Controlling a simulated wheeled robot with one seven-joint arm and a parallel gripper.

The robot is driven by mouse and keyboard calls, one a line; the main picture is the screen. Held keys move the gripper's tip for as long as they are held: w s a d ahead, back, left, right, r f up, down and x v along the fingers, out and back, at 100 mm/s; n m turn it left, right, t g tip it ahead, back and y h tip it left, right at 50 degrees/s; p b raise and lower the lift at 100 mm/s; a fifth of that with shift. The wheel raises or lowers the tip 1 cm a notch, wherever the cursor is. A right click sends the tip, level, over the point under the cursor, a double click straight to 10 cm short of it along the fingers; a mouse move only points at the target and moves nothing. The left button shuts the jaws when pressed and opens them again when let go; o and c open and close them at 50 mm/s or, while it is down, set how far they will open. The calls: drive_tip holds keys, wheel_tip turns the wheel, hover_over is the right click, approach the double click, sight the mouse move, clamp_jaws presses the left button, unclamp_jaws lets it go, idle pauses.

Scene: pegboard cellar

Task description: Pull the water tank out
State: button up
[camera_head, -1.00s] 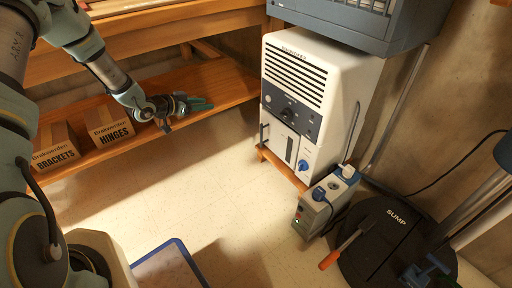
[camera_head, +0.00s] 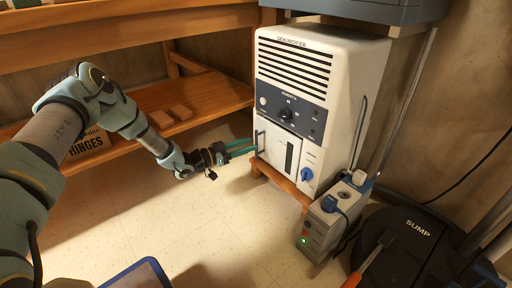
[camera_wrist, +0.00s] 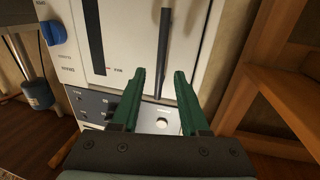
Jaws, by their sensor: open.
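The water tank (camera_head: 276,149) is the white front panel low in the white dehumidifier (camera_head: 345,80), with a dark window slot. It sits flush in the body. A dark upright bar handle (camera_head: 259,142) is at its left side. In the wrist view, which is upside down, the tank (camera_wrist: 127,30) and its handle (camera_wrist: 165,45) are straight ahead. My gripper (camera_head: 251,147) is open, its green fingers pointing at the handle. In the wrist view the handle lies between the fingertips (camera_wrist: 160,73); I cannot tell whether they reach around it or touch it.
The dehumidifier stands on a low wooden stand (camera_head: 284,182). A grey power box (camera_head: 321,228) with a blue plug is right of it, beside the black sump cover (camera_head: 408,245). A wooden shelf (camera_head: 205,100) is at left. The floor (camera_head: 215,215) in front is clear.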

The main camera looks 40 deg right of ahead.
sight(256, 142)
drive_tip(key=shift+b+x, duration=0.6)
drive_tip(key=shift+x, duration=1.45)
drive_tip(key=shift+c, duration=0.2)
clamp_jaws()
